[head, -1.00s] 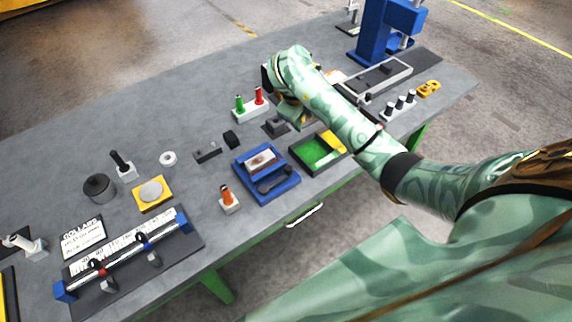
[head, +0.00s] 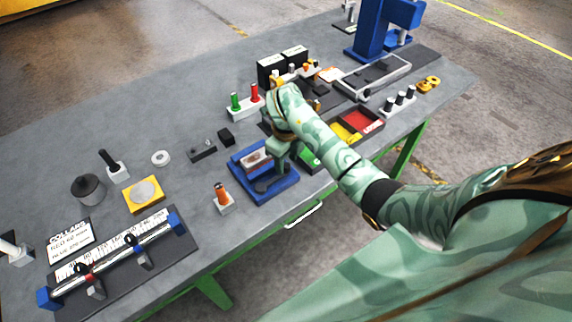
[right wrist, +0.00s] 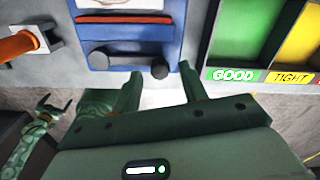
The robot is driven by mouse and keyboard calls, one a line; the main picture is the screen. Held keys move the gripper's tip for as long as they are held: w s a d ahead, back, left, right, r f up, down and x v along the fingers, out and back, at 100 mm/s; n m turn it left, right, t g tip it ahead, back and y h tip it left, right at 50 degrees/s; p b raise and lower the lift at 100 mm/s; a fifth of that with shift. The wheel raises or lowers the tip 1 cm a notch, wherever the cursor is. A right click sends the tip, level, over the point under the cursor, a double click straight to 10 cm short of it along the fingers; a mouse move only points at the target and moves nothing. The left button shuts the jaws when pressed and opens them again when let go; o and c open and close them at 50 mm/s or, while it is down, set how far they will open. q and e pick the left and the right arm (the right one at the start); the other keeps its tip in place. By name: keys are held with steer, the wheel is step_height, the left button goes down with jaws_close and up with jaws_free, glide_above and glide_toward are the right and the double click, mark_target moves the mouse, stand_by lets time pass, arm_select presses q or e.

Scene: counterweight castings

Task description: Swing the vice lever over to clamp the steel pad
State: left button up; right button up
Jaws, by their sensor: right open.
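The blue vice (head: 236,165) sits near the table's front edge; a pale block with a brown top (head: 257,157) lies in it, and I cannot tell whether this is the steel pad. The dark vice lever (right wrist: 125,61) lies along the vice's near side, its round knob (right wrist: 160,69) at the right end in the right wrist view. My right gripper (right wrist: 162,82) is open and empty, its fingertips either side of the knob and just short of it. In the head view my right gripper (head: 281,163) hides part of the vice. A green-patterned claw shape (right wrist: 48,110), perhaps my left gripper, shows small.
Sorting trays with green, yellow and red (head: 362,119) floors stand right of the vice. An orange-topped peg (head: 222,194) stands to its left. A black block (head: 226,136) and red and green pegs (head: 255,92) are behind. The front table edge is close.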

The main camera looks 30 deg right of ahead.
steer(key=shift+f, duration=0.65)
jaws_close()
